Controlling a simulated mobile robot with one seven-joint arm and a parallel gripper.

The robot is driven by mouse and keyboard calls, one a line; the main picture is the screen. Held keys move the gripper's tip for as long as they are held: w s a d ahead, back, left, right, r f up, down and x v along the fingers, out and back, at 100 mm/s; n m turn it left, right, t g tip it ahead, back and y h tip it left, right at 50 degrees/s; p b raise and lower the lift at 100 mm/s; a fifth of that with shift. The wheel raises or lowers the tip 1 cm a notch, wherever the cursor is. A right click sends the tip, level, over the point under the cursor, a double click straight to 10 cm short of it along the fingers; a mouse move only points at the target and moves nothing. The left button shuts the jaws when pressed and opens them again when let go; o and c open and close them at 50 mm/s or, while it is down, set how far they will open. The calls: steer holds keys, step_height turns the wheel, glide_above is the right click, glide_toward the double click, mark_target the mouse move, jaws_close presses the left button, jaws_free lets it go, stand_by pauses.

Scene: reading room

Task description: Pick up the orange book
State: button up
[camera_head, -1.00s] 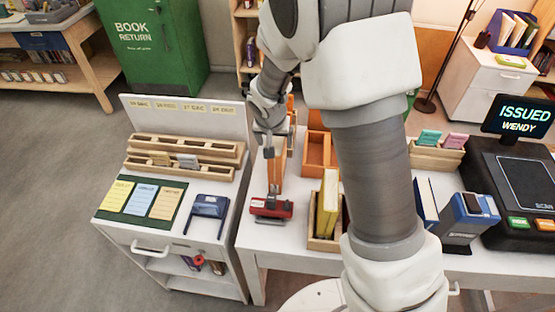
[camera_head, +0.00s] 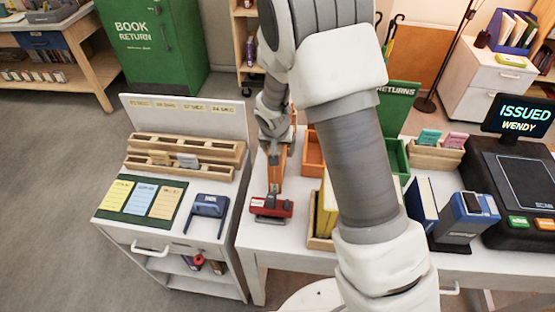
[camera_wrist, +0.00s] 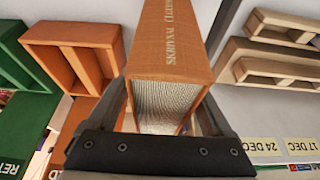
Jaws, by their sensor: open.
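The orange book (camera_head: 277,172) stands upright on the white desk, behind a red hole punch. In the wrist view the book (camera_wrist: 172,45) fills the middle, with its lettered spine and the pale edges of its pages showing. My gripper (camera_wrist: 168,95) is open, with one dark finger on each side of the book. I cannot tell whether either finger touches it. In the head view my wrist is above the far part of the book, and the fingertips are hard to make out there.
The red hole punch (camera_head: 270,207) sits just in front of the book. An orange tray (camera_head: 313,155) and a wooden holder with a yellow book (camera_head: 326,208) stand to the right. A wooden card rack (camera_head: 185,152) and a blue punch (camera_head: 209,207) are on the left cabinet.

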steer(key=shift+f+b, duration=0.25)
steer(key=shift+b, duration=0.15)
stand_by(0.4)
jaws_close()
stand_by(1.3)
